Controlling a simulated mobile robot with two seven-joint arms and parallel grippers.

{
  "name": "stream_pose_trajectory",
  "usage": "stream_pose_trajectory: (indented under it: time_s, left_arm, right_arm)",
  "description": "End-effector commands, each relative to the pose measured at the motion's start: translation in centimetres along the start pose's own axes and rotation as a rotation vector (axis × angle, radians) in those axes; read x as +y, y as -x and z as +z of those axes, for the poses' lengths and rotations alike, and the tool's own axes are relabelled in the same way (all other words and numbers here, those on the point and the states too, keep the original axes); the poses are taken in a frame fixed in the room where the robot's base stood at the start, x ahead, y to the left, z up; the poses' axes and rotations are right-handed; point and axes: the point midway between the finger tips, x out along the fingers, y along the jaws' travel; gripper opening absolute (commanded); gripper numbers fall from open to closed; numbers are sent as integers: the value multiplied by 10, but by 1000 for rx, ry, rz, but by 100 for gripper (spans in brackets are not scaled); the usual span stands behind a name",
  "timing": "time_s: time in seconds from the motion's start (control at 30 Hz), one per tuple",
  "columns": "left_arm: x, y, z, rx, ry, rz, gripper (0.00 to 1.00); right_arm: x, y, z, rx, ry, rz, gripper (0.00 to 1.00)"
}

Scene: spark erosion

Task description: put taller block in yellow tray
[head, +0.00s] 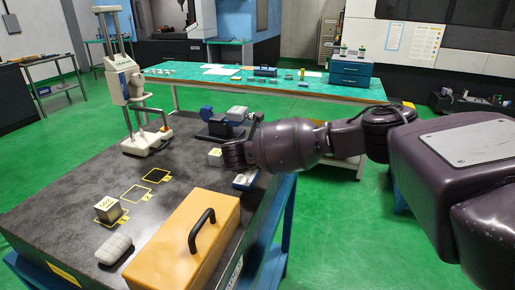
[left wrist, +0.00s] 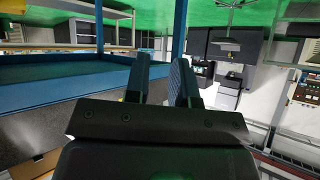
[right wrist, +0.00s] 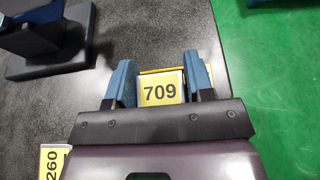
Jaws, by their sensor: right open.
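My right gripper (head: 246,180) is low at the table's right edge. In the right wrist view (right wrist: 161,84) its blue fingers stand open on either side of a block labelled 709 (right wrist: 160,88). I cannot tell if they touch it. Another label, 260 (right wrist: 52,163), shows at lower left. A pale block (head: 215,157) stands left of the right gripper. A metallic block with a yellow label (head: 108,210) stands at the table's left on a yellow outline. I cannot tell which block is taller. No yellow tray is clearly recognisable. My left gripper (left wrist: 162,77) is open, off the table.
An orange case with a black handle (head: 190,240) fills the near table. A pale rounded object (head: 114,249) lies beside it. Empty yellow outlines (head: 137,193) mark the left surface. A white column instrument (head: 125,85) and a dark-based device (head: 220,130) stand behind.

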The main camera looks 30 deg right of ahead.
Motion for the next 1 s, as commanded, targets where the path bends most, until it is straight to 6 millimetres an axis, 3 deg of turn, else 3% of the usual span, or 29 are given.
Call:
stream_pose_trajectory:
  time_s: [0.03, 0.17, 0.5, 0.7, 1.0]
  left_arm:
    - [0, 2, -5, 8, 1, -1, 23]
    - [0, 3, -11, 19, 6, -2, 23]
    - [-2, 8, -2, -2, 7, -7, 23]
    - [-2, 9, -5, 2, 5, -7, 23]
    - [-2, 8, -7, 7, 5, -6, 23]
  right_arm:
    - [3, 15, 5, 1, -3, 11, 68]
    - [3, 40, 6, 1, -5, 14, 68]
    - [2, 97, 2, 3, -1, 10, 68]
    - [1, 112, 2, 2, -2, 6, 68]
    - [1, 114, 1, 3, -1, 6, 68]
